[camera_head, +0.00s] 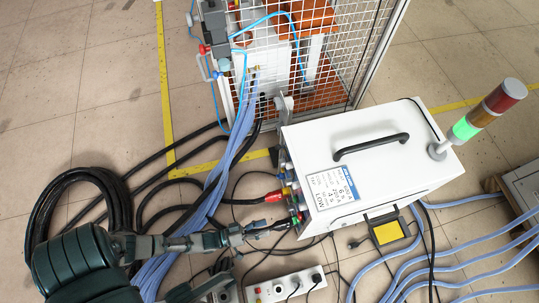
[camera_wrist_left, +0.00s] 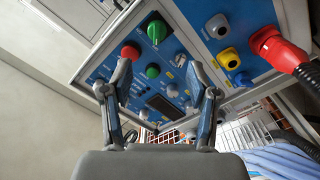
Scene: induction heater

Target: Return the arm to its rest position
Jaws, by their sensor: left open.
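My left arm comes in from the left in the head view, and its gripper (camera_head: 280,229) is by the front panel of the white heater box (camera_head: 388,150). In the left wrist view the two fingers (camera_wrist_left: 168,88) are spread apart with nothing between them. Beyond them is the blue control panel (camera_wrist_left: 95,72), with a red button (camera_wrist_left: 131,50), a green knob (camera_wrist_left: 157,30), a green button (camera_wrist_left: 152,71) and white knobs. The left finger overlaps the view near the red button; I cannot tell if it touches. My right gripper is not seen.
A red plug (camera_wrist_left: 280,50) on a black cable sticks out of the panel. A signal tower (camera_head: 487,110) with its green part bright stands on the box. A mesh cage (camera_head: 345,45) is behind. Blue hoses (camera_head: 222,185), black cables and a power strip (camera_head: 286,287) crowd the floor.

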